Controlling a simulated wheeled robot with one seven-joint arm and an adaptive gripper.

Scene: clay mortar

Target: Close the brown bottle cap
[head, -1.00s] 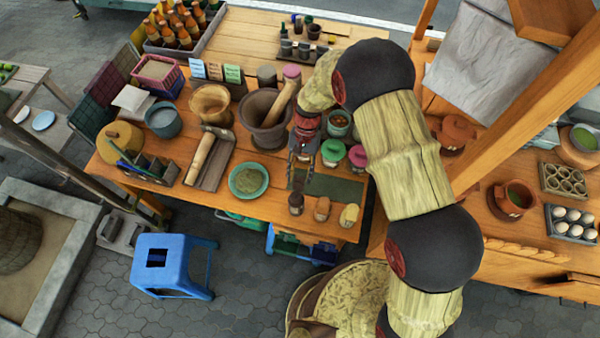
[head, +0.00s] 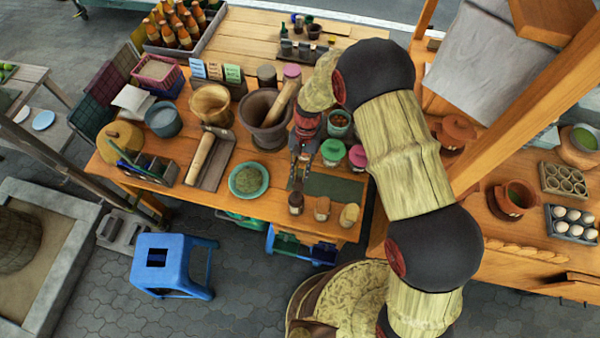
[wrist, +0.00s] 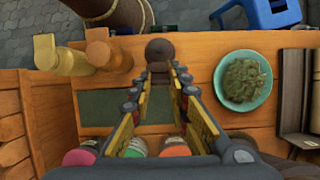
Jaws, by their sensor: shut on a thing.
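The small dark brown bottle (head: 296,203) stands at the front edge of the wooden table (head: 222,196) in the head view. My gripper (head: 297,184) reaches down to its top, with the fingers meeting at the bottle. In the wrist view the round brown top of the bottle (wrist: 159,48) lies between the tips of my gripper (wrist: 163,67). The jaws are shut on it. The bottle looks upright. The fingers hide part of it, and I cannot tell cap from neck or how the cap sits.
A tan bottle (head: 322,210) and a yellowish bottle (head: 349,216) stand just to the right. A teal bowl of herbs (head: 262,190) is to the left. A mortar (head: 258,128) and green and pink lidded jars (head: 332,152) stand behind. A dark green mat (head: 335,187) lies bare.

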